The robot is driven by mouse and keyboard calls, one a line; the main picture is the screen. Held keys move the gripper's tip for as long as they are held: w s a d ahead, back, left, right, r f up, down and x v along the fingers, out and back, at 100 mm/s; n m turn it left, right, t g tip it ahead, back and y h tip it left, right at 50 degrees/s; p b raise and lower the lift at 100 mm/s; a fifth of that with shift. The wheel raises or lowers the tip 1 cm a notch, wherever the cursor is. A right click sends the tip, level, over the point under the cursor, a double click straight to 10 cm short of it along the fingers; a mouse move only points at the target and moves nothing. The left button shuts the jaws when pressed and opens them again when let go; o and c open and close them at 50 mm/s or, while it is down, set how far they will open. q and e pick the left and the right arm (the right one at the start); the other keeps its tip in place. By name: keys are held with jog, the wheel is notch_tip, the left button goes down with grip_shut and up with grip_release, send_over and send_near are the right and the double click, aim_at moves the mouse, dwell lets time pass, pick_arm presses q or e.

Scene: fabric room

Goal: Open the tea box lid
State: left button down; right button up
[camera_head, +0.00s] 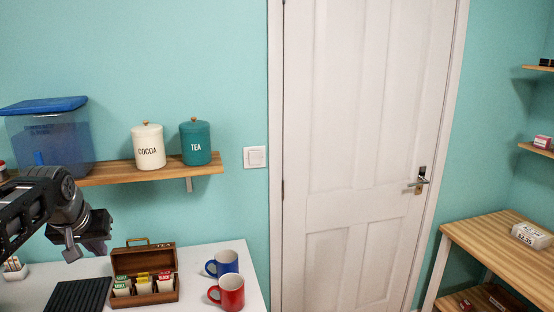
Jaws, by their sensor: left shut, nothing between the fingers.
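The tea box (152,298) is a brown wooden box on the white table. Its lid (146,259) stands raised at the back, with a brass-coloured handle on top. Tea packets (142,284) with green, yellow and red labels show inside the box. My left gripper (90,247) is shut and empty, above the table to the left of the lid and apart from it. My right gripper is not in view.
A blue mug (226,263) and a red mug (230,293) stand right of the box. A black ribbed mat (78,295) lies left of it. Above, a wooden shelf (110,174) holds a cocoa canister (148,148), a tea canister (196,143) and a blue-lidded container (50,140).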

pick_arm(q)
jog(key=w+d+f+m+t+h, duration=0.1)
jog(key=w+d+f+t, duration=0.2)
jog(key=w+d+f, duration=0.5)
jog(key=s+d+f+m+g+h, duration=0.1)
jog(key=s+d+f, duration=0.1)
jog(key=d+f, duration=0.6)
jog(key=s+d+f+g+h, duration=0.15)
jog(key=d+f, duration=0.35)
jog(key=f, duration=0.6)
jog(key=s+d+f, duration=0.5)
jog(key=s+f, duration=0.2)
jog(key=f, duration=0.3)
jog(key=s+d+f+g, duration=0.2)
jog(key=s+f, duration=0.3)
jog(key=s, duration=0.4)
jog(key=s+d+f+g+h, duration=0.1)
jog(key=s+d+f, duration=0.3)
jog(key=s, duration=0.4)
jog(key=s+d+f+g+h, duration=0.1)
jog(key=s+d+f+g, duration=0.2)
jog(key=s, duration=0.6)
notch_tip(320, 180, down, 3)
jog(key=shift+s+d+r+b, duration=0.1)
jog(key=shift+s+d+b, duration=0.05)
jog(key=shift+s+b, duration=0.2)
jog(key=c, duration=2.2)
grip_release()
